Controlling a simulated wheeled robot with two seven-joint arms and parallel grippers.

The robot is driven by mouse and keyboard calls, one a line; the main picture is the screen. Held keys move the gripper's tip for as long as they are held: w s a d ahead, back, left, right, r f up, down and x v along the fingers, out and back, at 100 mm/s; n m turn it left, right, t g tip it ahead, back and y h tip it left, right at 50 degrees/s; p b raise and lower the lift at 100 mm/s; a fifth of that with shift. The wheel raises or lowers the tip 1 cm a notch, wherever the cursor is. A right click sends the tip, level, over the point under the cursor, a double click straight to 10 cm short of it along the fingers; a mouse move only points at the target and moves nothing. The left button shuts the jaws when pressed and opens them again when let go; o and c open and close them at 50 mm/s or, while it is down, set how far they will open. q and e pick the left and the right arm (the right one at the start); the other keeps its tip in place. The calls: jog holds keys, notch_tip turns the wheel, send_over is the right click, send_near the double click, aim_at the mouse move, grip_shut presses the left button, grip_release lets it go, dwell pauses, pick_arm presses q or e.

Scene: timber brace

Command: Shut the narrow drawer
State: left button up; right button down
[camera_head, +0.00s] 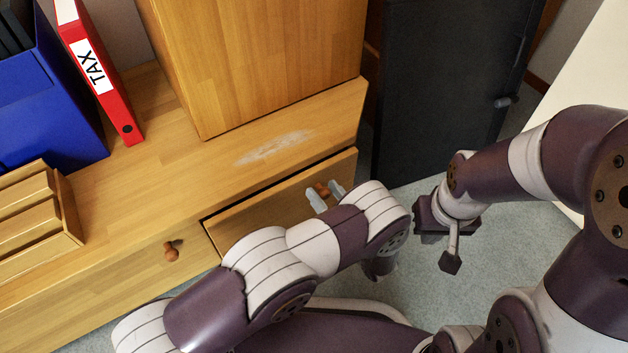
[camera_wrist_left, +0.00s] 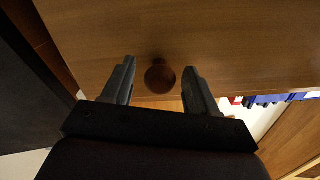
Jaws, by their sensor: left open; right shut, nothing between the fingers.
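The narrow drawer (camera_head: 265,217) is at the right end of the low wooden cabinet. A dark gap along its top edge shows it standing slightly out. Its round brown knob (camera_head: 322,188) also shows in the left wrist view (camera_wrist_left: 160,76). My left gripper (camera_head: 325,197) is open, with one finger on each side of the knob; I cannot tell whether they touch it. In the left wrist view, the fingers (camera_wrist_left: 159,88) show a space on both sides of the knob. My left arm covers the drawer's lower part. My right gripper (camera_head: 450,258) is shut and empty, away from the cabinet.
A wider drawer's knob (camera_head: 171,251) is to the left. On the cabinet stand a tall wooden box (camera_head: 260,60), a red TAX binder (camera_head: 100,72), a blue holder (camera_head: 50,100) and a slatted wooden item (camera_head: 40,220). A dark cabinet (camera_head: 440,80) stands at right. Grey floor (camera_head: 520,240) is clear.

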aim_at(317, 184)
pick_arm(q)
jog(key=shift+w+a, duration=0.1)
jog(key=shift+w, duration=0.05)
grip_shut()
jog(key=shift+x, duration=2.25)
jog(key=shift+r, duration=0.1)
grip_release()
jog(key=shift+w, duration=0.1)
jog(key=shift+a, duration=0.1)
